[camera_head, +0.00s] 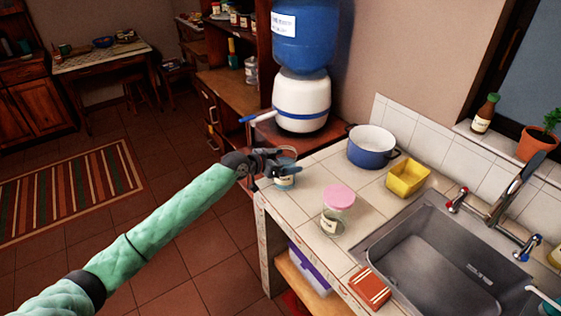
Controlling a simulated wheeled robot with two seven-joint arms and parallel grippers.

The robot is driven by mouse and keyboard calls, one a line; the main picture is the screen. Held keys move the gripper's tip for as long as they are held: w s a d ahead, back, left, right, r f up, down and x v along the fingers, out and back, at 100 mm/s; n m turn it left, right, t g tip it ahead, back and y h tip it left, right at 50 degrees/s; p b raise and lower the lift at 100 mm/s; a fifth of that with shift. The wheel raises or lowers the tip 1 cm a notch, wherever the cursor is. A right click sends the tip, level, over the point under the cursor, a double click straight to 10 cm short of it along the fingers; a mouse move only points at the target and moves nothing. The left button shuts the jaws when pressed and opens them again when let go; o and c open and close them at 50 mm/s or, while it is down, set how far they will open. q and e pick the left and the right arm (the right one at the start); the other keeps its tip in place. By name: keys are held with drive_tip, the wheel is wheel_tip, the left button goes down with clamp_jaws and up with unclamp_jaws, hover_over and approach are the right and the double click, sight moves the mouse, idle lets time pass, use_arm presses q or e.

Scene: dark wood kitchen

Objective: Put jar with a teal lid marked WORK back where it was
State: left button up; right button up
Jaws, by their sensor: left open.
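A small jar (286,181) stands on the tiled counter at its far left corner, partly hidden by my left gripper. Its lid looks bluish-teal, and any marking on it is too small to read. My left gripper (283,166) is at the jar with its dark fingers open. I cannot tell whether the fingers touch the jar. My right gripper is not in view.
The sink (440,262) lies to the right. A water dispenser (301,100) stands behind the counter.

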use_arm(q)
drive_tip(key=shift+r, duration=0.1)
drive_tip(key=b+v, duration=0.4)
drive_tip(key=v, duration=0.8)
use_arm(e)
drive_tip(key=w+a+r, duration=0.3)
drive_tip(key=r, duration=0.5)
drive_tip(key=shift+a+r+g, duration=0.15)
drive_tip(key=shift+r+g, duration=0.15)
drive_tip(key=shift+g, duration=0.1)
use_arm(q)
drive_tip(key=shift+s, duration=0.1)
